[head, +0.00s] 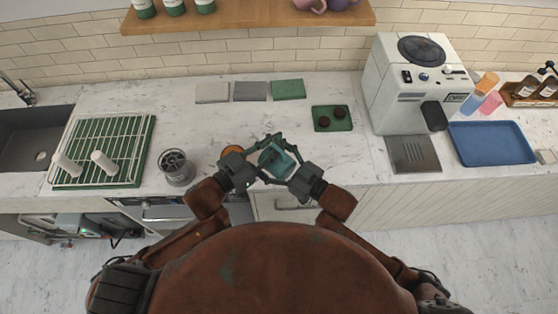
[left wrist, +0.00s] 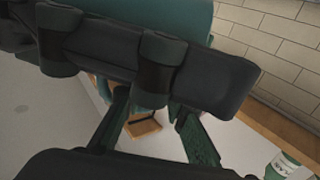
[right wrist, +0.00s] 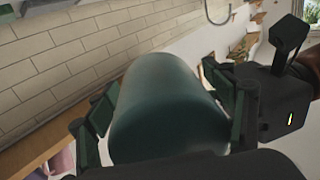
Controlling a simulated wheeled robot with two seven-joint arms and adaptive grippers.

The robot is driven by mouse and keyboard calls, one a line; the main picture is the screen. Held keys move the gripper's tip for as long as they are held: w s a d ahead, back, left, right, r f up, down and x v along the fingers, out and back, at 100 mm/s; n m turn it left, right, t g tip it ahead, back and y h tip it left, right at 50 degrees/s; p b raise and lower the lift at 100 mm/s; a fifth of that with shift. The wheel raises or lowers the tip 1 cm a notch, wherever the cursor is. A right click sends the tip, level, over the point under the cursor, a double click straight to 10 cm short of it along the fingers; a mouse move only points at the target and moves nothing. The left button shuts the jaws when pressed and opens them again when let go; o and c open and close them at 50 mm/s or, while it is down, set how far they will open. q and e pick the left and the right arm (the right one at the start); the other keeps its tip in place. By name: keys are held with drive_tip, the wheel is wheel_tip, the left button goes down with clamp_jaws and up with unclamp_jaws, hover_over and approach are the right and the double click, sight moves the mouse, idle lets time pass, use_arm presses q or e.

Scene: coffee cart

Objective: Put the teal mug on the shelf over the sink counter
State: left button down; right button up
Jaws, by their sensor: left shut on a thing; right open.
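The teal mug (head: 276,159) is held up in front of my body, above the counter's front edge. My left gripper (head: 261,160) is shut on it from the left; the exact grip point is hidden. My right gripper (head: 285,164) is open, with its fingers on either side of the mug. The mug's smooth side (right wrist: 168,105) fills the space between those fingers in the right wrist view, and I cannot tell if they touch it. In the left wrist view part of the mug (left wrist: 165,18) shows behind dark gripper parts. The wooden shelf (head: 250,20) is on the wall at the back.
The shelf carries green-and-white containers (head: 174,7) at left and mauve mugs (head: 340,4) at right. A green tray (head: 343,126) and white coffee machine (head: 415,85) are right.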

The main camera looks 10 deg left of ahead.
drive_tip(key=shift+x, duration=0.8)
drive_tip(key=shift+r, duration=0.1)
drive_tip(key=c, duration=1.3)
use_arm(q)
drive_tip(key=c, duration=1.7)
unclamp_jaws()
use_arm(e)
drive_tip(key=shift+c, duration=0.3)
use_arm(q)
drive_tip(key=shift+o, duration=0.2)
use_arm(e)
drive_tip(key=shift+c, duration=0.2)
